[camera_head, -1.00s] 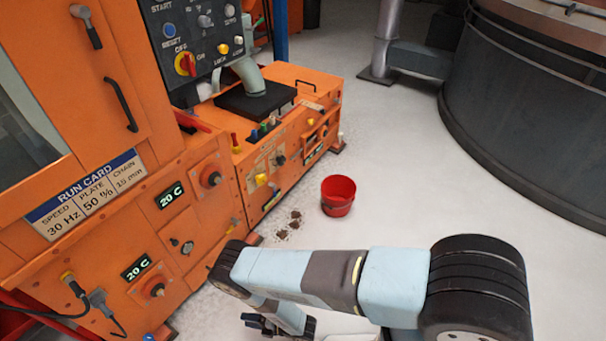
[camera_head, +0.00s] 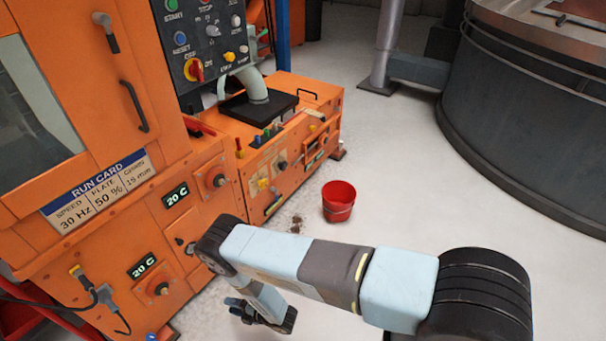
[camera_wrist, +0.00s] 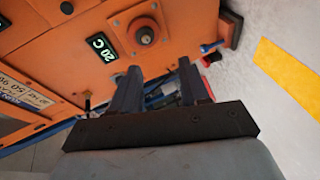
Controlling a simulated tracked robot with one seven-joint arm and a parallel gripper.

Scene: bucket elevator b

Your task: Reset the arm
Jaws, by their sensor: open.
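My arm reaches in from the lower right of the head view and bends down at its elbow in front of the orange machine (camera_head: 150,215). My gripper (camera_head: 243,306) hangs low near the machine's front, above the pale floor. In the wrist view, two dark fingers of my gripper (camera_wrist: 160,88) stand apart with a gap between them and nothing held. Beyond them are the machine's orange panel, a "20 C" display (camera_wrist: 103,48) and a knob (camera_wrist: 145,32).
A large round grey vessel (camera_head: 530,120) is at right. A cable (camera_head: 110,300) hangs at the machine's lower left. Open floor lies between machine and vessel.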

